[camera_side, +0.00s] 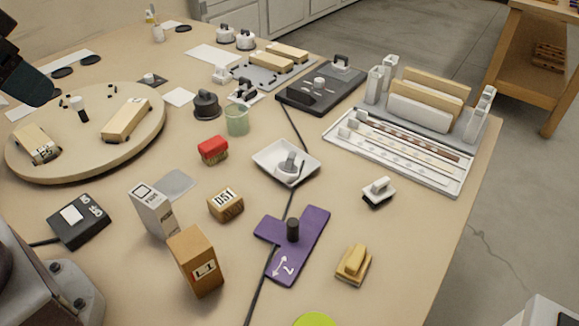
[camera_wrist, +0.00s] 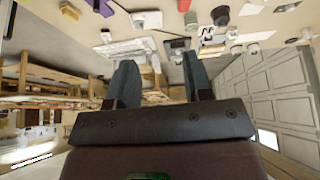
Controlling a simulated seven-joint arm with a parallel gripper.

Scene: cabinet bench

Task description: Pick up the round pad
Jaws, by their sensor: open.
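My gripper (camera_wrist: 160,62) is open and empty in the wrist view, its two dark fingers apart with the bench beyond them. A dark teal part of it enters the side view at the upper left, above the round board. Several flat round pieces could be the round pad, and I cannot tell which is meant. A yellow-green disc (camera_side: 316,320) is cut off by the bottom edge of the side view. Flat black discs (camera_side: 62,72) lie at the back left, and another black disc (camera_side: 183,28) lies farther back. My gripper touches none of them visibly.
A round board (camera_side: 85,155) with wooden blocks fills the left of the bench. A white dish (camera_side: 268,161), a purple plate with a black knob (camera_side: 293,229), upright boxes (camera_side: 196,261) and a white tray (camera_side: 345,150) stand around.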

